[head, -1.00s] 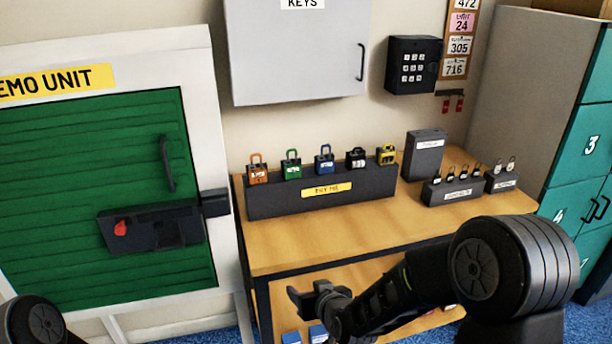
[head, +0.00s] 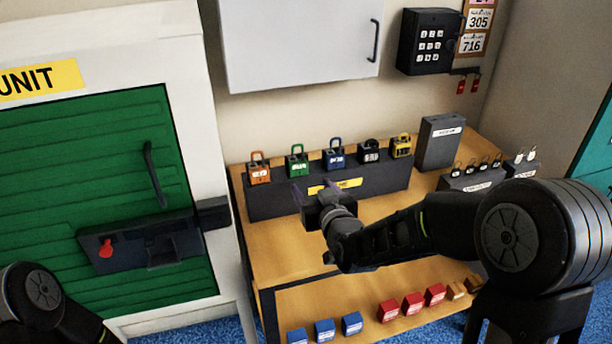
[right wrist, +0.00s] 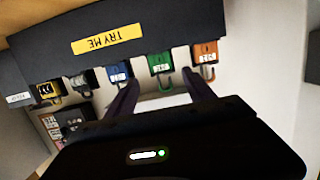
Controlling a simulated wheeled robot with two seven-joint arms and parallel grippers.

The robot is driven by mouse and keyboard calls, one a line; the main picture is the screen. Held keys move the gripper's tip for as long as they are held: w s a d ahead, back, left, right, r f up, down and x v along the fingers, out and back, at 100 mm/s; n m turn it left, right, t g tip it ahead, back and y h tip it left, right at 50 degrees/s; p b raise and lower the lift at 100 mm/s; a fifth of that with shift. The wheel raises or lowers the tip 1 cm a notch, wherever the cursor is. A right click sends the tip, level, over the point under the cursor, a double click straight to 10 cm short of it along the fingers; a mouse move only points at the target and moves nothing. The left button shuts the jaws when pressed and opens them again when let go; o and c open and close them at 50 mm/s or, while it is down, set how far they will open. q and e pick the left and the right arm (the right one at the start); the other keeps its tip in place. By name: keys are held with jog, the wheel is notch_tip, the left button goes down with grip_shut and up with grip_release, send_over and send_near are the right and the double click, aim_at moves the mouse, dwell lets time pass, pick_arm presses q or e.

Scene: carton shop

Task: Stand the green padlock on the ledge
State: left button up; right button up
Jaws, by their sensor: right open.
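The green padlock (head: 297,164) stands upright on the dark "TRY ME" display block (head: 270,204), between an orange padlock and a blue one. It also shows upside down in the right wrist view (right wrist: 160,62). My right gripper (head: 313,188) is open and empty in front of the block, a little below and right of the green padlock. In the right wrist view its two fingers (right wrist: 161,82) appear on either side of the green padlock, apart from it. A dark lock housing (head: 112,248) with a small shelf-like recess is on the green door. My left gripper is out of view.
Orange (head: 259,170), blue (head: 335,155), black (head: 370,152) and yellow (head: 400,147) padlocks share the block. A dark grey box (head: 440,143) and small padlock stands are at right. The tabletop left of my arm is clear.

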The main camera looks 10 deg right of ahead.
aim_at(299, 168)
jog(key=b+x, duration=0.1)
jog(key=x, duration=0.3)
jog(key=b+x, duration=0.1)
jog(key=x, duration=0.3)
jog(key=shift+w+f+b, duration=0.15)
jog(key=shift+f+b, duration=0.1)
jog(key=shift+b, duration=0.05)
jog(key=shift+b+x, duration=0.35)
jog(key=shift+x, duration=0.45)
jog(key=shift+r+b, duration=0.2)
jog(key=shift+b, duration=0.15)
jog(key=shift+c, duration=0.3)
jog(key=c, duration=1.1)
jog(key=shift+r, duration=0.35)
